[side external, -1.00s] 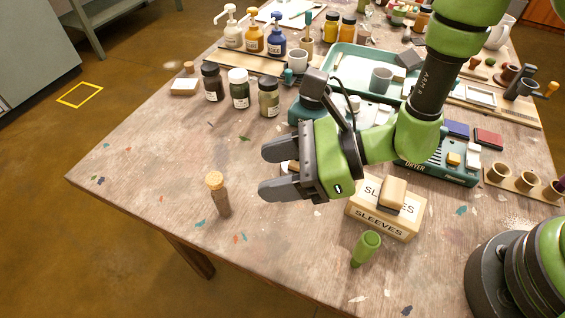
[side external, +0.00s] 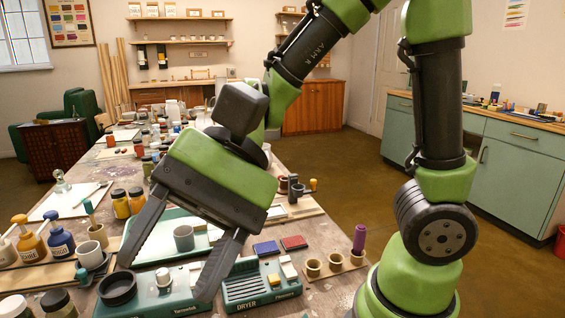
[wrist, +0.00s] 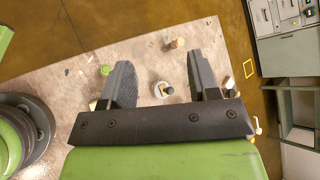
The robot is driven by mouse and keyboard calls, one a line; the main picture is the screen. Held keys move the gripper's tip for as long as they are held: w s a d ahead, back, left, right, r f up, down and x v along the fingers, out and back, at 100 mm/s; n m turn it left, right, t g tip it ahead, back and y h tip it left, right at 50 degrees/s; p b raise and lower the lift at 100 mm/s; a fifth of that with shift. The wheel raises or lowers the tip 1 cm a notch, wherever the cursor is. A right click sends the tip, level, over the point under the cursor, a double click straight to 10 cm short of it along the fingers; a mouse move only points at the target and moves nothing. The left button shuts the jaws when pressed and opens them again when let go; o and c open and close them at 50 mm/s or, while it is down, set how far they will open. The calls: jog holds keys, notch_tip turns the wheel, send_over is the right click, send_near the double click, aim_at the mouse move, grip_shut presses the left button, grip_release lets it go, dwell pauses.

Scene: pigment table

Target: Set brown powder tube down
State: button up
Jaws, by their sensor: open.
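The brown powder tube (wrist: 175,43), with a pale cork, stands on the table near its edge in the wrist view. It is apart from my gripper and lies beyond the fingertips. It is out of frame in the side external view. My gripper (side external: 165,280) is open and empty, raised above the table with its fingers pointing down. In the wrist view, my gripper (wrist: 160,65) has its two fingers spread wide, with bare tabletop and a small round dish (wrist: 163,90) showing between them.
A green tube (wrist: 105,70) stands left of the left finger. In the side external view, a teal tray with a grey cup (side external: 184,238), a dark round dish (side external: 117,289) and a teal dryer (side external: 250,288) are near my fingers. Pump bottles (side external: 59,236) stand at left.

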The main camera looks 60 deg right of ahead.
jog(key=s+d+r+n+t+h, duration=0.1)
jog(key=s+d+n+t+h, duration=0.1)
jog(key=d, duration=0.6)
jog(key=s+d+r+n+t+h, duration=0.2)
jog(key=d+n+t+h, duration=0.1)
jog(key=d+t+h, duration=0.2)
jog(key=d+h, duration=0.2)
jog(key=d, duration=0.1)
jog(key=shift+s+r, duration=0.2)
jog(key=shift+r, duration=0.05)
